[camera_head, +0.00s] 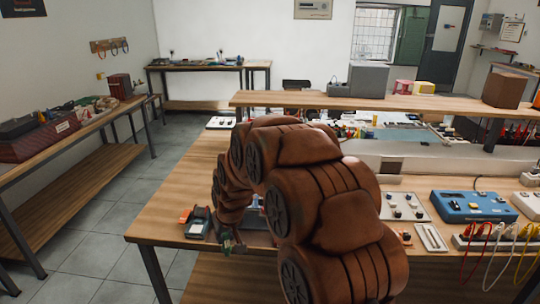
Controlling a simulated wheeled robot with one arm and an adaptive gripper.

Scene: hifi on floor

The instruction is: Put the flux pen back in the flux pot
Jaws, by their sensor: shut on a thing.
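My brown arm bends over the workbench, and my gripper (230,238) is low at its front left edge. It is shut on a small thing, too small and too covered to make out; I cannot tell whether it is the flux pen. I cannot pick out the flux pot; my arm hides much of the bench around the gripper. A grey-blue thing shows only in part behind the arm, just right of the gripper.
An orange and dark grey device (197,221) stands close left of my gripper. Right of my arm are a white board with knobs (403,206), a blue instrument box (472,206) and a power strip with cables (492,240). A raised shelf (300,99) runs along the back.

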